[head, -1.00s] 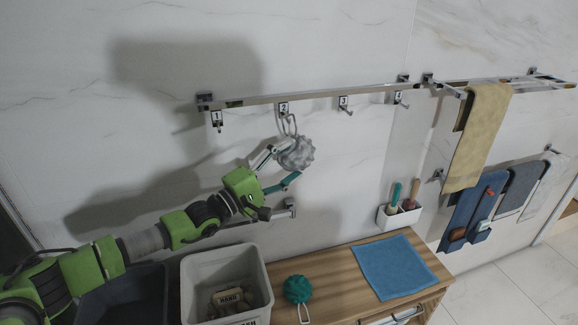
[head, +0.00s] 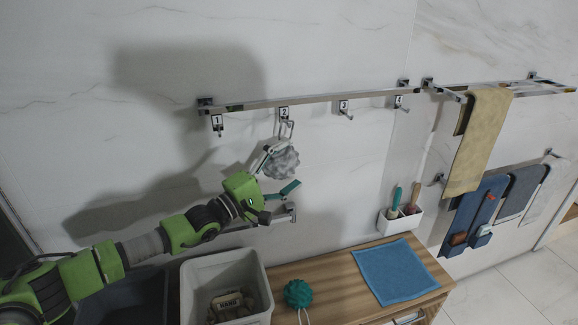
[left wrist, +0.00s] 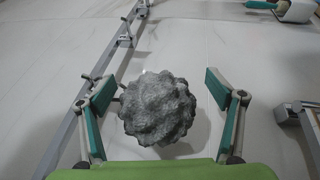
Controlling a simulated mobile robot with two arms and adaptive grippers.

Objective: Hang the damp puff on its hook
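A grey puff (head: 281,161) hangs below hook 2 (head: 284,122), its pale loop up at the hook. My left gripper (head: 284,166) is open, with one finger up beside the puff and the other below it. In the left wrist view the grey puff (left wrist: 158,108) sits between the spread fingers, with a gap on each side. The exact seat of the loop on the hook is too small to tell. A teal puff (head: 297,293) with a pale loop lies on the wooden counter (head: 335,290). My right gripper is not in view.
Hook 1 (head: 217,125), hook 3 (head: 345,110) and hook 4 (head: 401,102) are bare on the rail. A grey bin (head: 262,270) holding a few items stands below my left arm. A blue cloth (head: 395,270) and a brush cup (head: 400,220) are at the right.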

